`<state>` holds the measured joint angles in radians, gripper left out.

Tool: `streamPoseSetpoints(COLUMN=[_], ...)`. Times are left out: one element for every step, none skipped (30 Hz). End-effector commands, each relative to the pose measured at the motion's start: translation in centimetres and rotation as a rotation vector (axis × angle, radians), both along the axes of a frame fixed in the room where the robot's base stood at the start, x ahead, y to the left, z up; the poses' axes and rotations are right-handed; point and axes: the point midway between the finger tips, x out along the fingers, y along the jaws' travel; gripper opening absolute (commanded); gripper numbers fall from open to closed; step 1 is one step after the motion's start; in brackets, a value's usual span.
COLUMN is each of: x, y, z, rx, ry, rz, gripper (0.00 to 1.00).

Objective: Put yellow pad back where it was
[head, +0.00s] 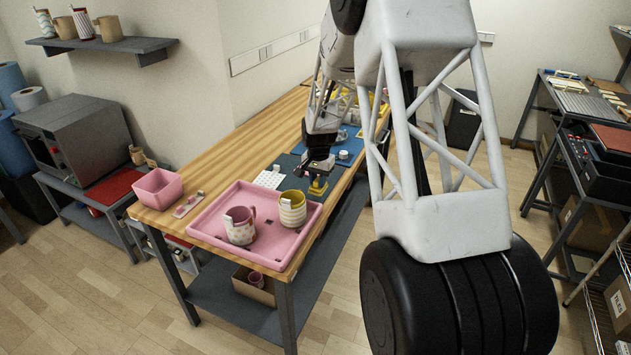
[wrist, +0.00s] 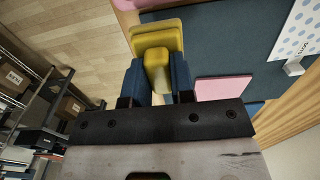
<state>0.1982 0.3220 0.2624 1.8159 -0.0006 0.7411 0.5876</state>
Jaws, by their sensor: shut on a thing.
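The yellow pad (wrist: 157,38) has a flat rounded plate and a raised yellow grip block. In the wrist view the two blue fingers of my gripper (wrist: 158,82) are on either side of that block and shut on it. In the head view the yellow pad (head: 317,187) shows below my gripper (head: 318,172), at the right edge of the dark mat (head: 290,163) on the wooden table. I cannot tell whether the pad touches the mat. A pink pad (wrist: 222,88) lies on the dark mat (wrist: 210,50) beside the gripper in the wrist view.
A pink tray (head: 213,222) holds a spotted pink mug (head: 239,226) and a yellow striped mug (head: 292,208). A pink bin (head: 158,188) stands at the table's left corner. A dotted white sheet (head: 269,179) lies left of the gripper. A blue mat (head: 348,146) lies farther back.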

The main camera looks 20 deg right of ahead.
Motion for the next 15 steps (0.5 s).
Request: streamPoseSetpoints(x=[0.7, 1.1, 1.6, 2.0, 2.3, 2.7, 2.9, 3.2, 3.5, 3.6, 3.8, 3.9, 3.9, 4.0, 4.0], y=[-0.1, -0.2, -0.3, -0.4, -0.4, -0.5, -0.6, -0.6, -0.7, -0.7, -0.7, -0.8, -0.8, -0.8, -0.8], z=[-0.1, -0.1, -0.2, -0.3, -0.3, -0.3, -0.3, -0.4, -0.4, -0.3, -0.3, -0.3, -0.3, -0.3, -0.3], rx=[0.000, 0.000, 0.000, 0.000, 0.000, 0.001, 0.001, 0.001, 0.000, 0.000, 0.000, 0.000, 0.000, 0.000, 0.000], ry=[0.000, 0.000, 0.000, 0.000, 0.000, 0.001, 0.001, 0.001, 0.000, 0.000, 0.000, 0.000, 0.000, 0.000, 0.000], rz=[0.000, 0.000, 0.000, 0.000, 0.000, 0.000, 0.000, 0.000, 0.000, 0.000, 0.000, 0.000, 0.000, 0.000, 0.000], gripper=[0.01, 0.01, 0.01, 0.01, 0.01, 0.01, 0.01, 0.01, 0.01, 0.01, 0.01, 0.01, 0.01, 0.01, 0.01])
